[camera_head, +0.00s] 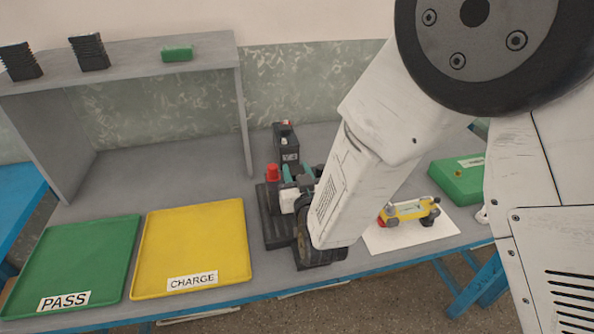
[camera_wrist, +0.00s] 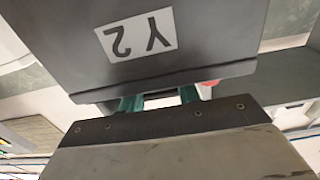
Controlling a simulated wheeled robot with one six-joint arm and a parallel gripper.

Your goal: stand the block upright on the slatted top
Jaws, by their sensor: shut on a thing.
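The block is a dark battery-like block (camera_head: 288,147) with a red and white top and a pale label. It looks roughly upright beyond my gripper (camera_head: 298,183), whose teal fingers are shut on it. In the wrist view the block (camera_wrist: 220,40) fills the upper part, its label marked Y and 2 upside down. The teal fingers (camera_wrist: 160,98) meet its near edge. A dark ribbed base (camera_head: 268,222), perhaps the slatted top, shows left of my gripper. My wrist covers part of it. I cannot tell whether the block touches anything below.
A red knob (camera_head: 272,172) stands close left of my gripper. Green PASS (camera_head: 125,265) and yellow CHARGE (camera_head: 225,258) trays lie left. A grey shelf (camera_head: 130,55) holds black ribbed blocks and a green block. A yellow toy vehicle (camera_head: 408,210) and green box (camera_head: 455,182) are right.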

